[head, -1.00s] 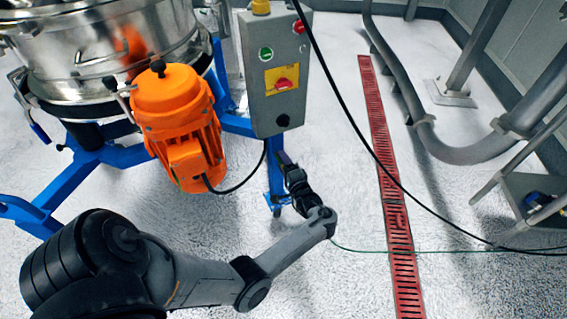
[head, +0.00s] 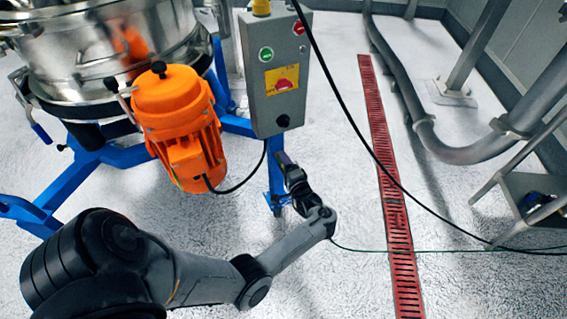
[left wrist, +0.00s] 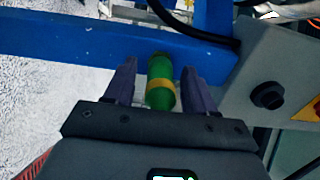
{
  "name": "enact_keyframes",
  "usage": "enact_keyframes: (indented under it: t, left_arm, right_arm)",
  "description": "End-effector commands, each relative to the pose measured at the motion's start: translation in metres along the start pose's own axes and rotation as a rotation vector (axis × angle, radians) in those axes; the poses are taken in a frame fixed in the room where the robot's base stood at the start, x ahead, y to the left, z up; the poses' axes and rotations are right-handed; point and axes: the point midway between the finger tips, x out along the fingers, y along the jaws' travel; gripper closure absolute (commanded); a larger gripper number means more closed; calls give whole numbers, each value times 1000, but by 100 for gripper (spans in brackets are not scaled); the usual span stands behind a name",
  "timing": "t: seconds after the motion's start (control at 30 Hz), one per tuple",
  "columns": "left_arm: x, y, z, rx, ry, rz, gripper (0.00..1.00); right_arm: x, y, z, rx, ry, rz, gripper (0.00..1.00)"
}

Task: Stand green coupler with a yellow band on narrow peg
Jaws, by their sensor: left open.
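The green coupler (left wrist: 160,72) with its yellow band shows in the left wrist view. It lies between the two dark fingers of my left gripper (left wrist: 159,68), with a gap visible on each side. That gripper is open. In the head view my left gripper (head: 285,163) is beside the blue frame leg below the grey control box, and the coupler cannot be made out there. I cannot make out the narrow peg in either view, nor tell what the coupler rests on. My right gripper is not in view.
A blue beam (left wrist: 70,38) runs just beyond the gripper. The grey control box (head: 277,100) and orange motor (head: 180,115) stand close to my left arm, with the steel sifter (head: 95,50) behind. Black cables hang nearby. The floor around the red drain grate (head: 390,190) is mostly clear.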

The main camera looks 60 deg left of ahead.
Motion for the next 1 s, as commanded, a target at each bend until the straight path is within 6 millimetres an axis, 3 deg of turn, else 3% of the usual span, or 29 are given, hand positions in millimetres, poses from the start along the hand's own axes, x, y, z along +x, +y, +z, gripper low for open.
enact_keyframes:
  t: [0.67, 1.0]
  left_arm:
    - [0, 0, 0, -1, 0, -1, 45]
    - [0, 0, 0, 0, 0, -1, 95]
  right_arm:
    - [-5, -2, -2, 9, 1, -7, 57]
    - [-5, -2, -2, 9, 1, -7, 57]
